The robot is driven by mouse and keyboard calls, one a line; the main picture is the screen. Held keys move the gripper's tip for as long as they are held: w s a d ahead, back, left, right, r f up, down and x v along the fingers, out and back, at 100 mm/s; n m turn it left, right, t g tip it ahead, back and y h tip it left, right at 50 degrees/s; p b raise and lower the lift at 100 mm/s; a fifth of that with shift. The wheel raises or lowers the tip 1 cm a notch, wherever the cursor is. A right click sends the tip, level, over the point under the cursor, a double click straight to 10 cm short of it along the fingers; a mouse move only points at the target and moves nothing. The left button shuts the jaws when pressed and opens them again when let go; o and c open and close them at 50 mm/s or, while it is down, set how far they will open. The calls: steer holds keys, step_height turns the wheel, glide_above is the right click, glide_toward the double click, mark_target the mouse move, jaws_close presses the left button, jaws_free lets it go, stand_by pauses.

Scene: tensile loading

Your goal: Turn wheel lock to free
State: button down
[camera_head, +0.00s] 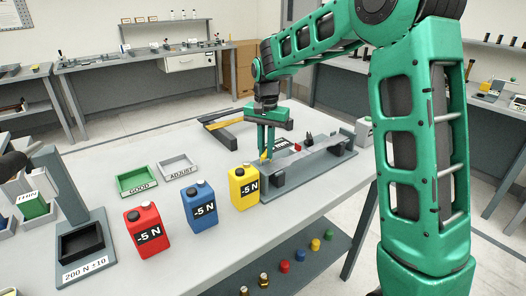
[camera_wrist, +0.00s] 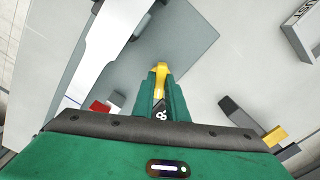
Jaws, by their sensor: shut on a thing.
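My gripper (camera_head: 267,151) reaches down over the left end of the grey fixture (camera_head: 305,172) on the table. Its green fingers are shut on a small yellow piece (camera_head: 263,157). In the wrist view the yellow piece (camera_wrist: 160,77) sticks out between the fingertips of my gripper (camera_wrist: 160,95), with a dark part bearing a white mark below it. This may be the wheel lock's handle; I cannot tell for sure. The fingers hide most of it, and the lock's position cannot be read.
Yellow (camera_head: 243,187), blue (camera_head: 199,205) and red (camera_head: 148,230) "-5 N" containers stand in front and left of the fixture. A green GOOD tray (camera_head: 122,181) and grey ADJUST tray (camera_head: 162,169) lie further left. A dark angled frame (camera_head: 222,124) lies behind my gripper.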

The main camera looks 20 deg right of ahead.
steer(key=n, duration=0.5)
steer(key=shift+w+d+r+n, duration=0.1)
steer(key=shift+n, duration=0.2)
steer(key=n, duration=0.5)
steer(key=shift+n, duration=0.3)
steer(key=c, duration=1.8)
jaws_free()
steer(key=shift+o, duration=0.2)
step_height(320, 180, up, 11)
steer(key=shift+f, duration=0.2)
